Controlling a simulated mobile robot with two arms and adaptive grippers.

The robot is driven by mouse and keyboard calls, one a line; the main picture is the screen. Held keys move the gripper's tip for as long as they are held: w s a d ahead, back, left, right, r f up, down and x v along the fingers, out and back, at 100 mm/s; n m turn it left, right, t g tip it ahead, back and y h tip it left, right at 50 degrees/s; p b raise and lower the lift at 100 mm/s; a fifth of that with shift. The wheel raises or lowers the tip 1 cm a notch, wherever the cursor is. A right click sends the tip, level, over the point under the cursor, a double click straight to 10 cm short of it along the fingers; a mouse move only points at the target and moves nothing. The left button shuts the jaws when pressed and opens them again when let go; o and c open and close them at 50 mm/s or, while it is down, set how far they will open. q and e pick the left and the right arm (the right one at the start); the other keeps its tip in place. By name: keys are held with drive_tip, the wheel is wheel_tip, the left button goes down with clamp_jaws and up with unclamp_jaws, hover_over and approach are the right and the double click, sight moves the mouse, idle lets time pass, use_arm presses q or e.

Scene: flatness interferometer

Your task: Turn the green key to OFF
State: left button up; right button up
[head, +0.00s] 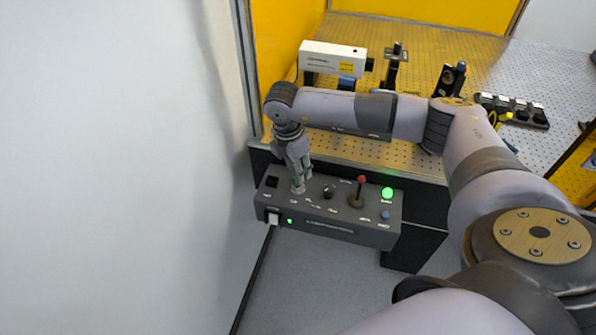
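A dark grey control box (330,229) stands in front of the perforated table. My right gripper (299,182) points down onto the left part of its top panel. A small pale green-grey piece (297,189) shows at the fingertips, where the key seems to be. The fingers cover most of it, so I cannot tell its angle or whether they are closed on it. A round green lamp (388,193) glows at the right of the panel, and a small green light (290,221) is lit on the box front. My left gripper is not in view.
Right of my gripper the panel has a black knob (329,191), a red-tipped lever (361,182) and a blue button (385,214). A cable (256,277) hangs from the box. The perforated table (430,60) carries a white instrument (333,57) and optical mounts. A white wall is at left.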

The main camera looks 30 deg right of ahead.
drive_tip(key=shift+d+f+p, duration=0.15)
drive_tip(key=shift+f, duration=0.8)
drive_tip(key=shift+d+f+p, duration=0.1)
drive_tip(key=shift+f+p, duration=0.05)
drive_tip(key=shift+f, duration=0.75)
drive_tip(key=shift+c, duration=0.2)
clamp_jaws()
drive_tip(key=shift+m, duration=1.3)
